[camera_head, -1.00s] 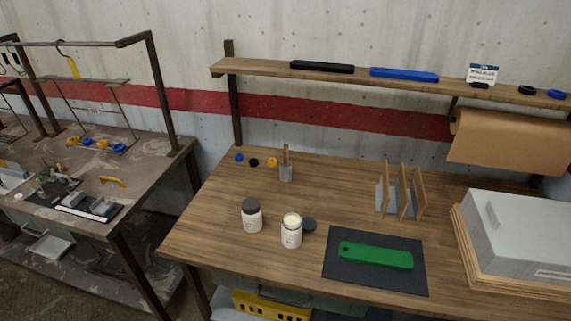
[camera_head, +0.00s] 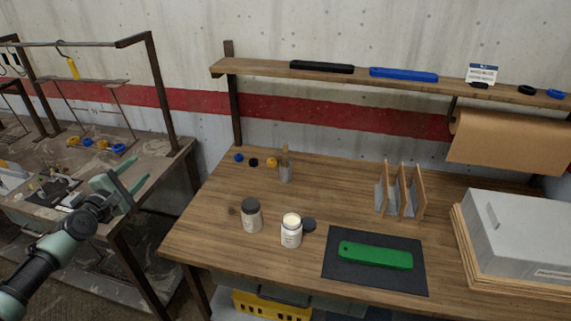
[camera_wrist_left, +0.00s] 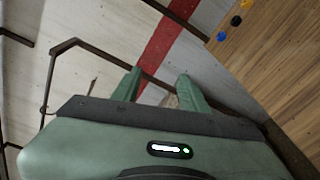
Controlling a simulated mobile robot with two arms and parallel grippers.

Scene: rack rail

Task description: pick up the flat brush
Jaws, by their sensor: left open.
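A grey cup (camera_head: 286,174) stands upright toward the back left of the wooden table. A thin brush-like handle (camera_head: 285,152) sticks up out of it; its lower part is hidden in the cup, and I cannot tell for sure that it is the flat brush. My left gripper (camera_head: 128,178) is open and empty, left of the wooden table and well apart from the cup. Its two green fingers (camera_wrist_left: 158,76) also show spread apart in the left wrist view. My right gripper is not in view.
A dark-lidded jar (camera_head: 251,216) and an open white jar (camera_head: 291,232) stand in front of the cup. Small coloured rings (camera_head: 254,162) lie left of it. A green bar (camera_head: 375,255) lies on a dark mat (camera_head: 340,280). A shelf (camera_head: 265,69) runs above the back.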

